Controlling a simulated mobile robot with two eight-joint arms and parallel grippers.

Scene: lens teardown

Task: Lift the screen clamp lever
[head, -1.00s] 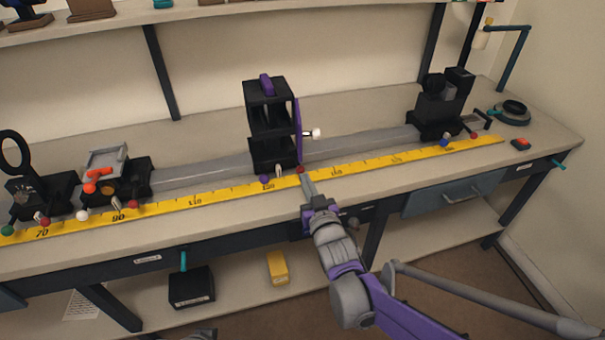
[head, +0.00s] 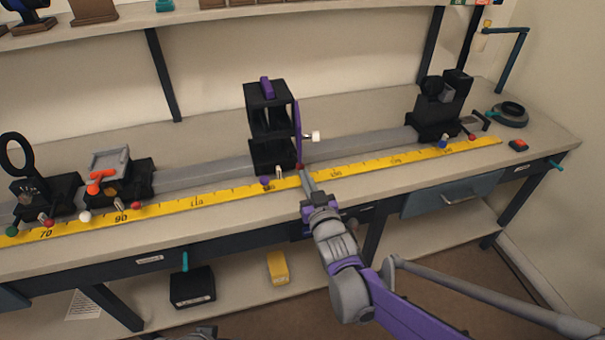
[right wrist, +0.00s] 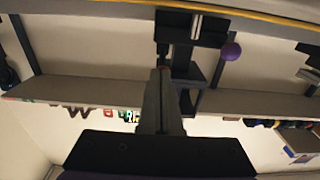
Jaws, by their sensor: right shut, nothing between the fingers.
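The black screen carriage (head: 271,155) with purple trim stands upright on the grey rail in the middle of the bench. At its front foot are a purple ball (head: 265,181), a small pale lever (head: 279,173) and a red ball (head: 299,167). I cannot tell which one belongs to the clamp. My right gripper (head: 305,174) is shut and empty, its tips right at the red ball; contact is unclear. In the right wrist view the shut fingers (right wrist: 163,76) point at the carriage's underside, with the purple ball (right wrist: 231,51) off to the right. My left gripper is out of view.
A yellow scale (head: 210,200) runs along the bench front. Other carriages stand at the left, one with a grey plate and orange lever (head: 100,176), and a black unit (head: 440,110) stands at the right. A white knob (head: 315,136) sticks out right of the screen.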

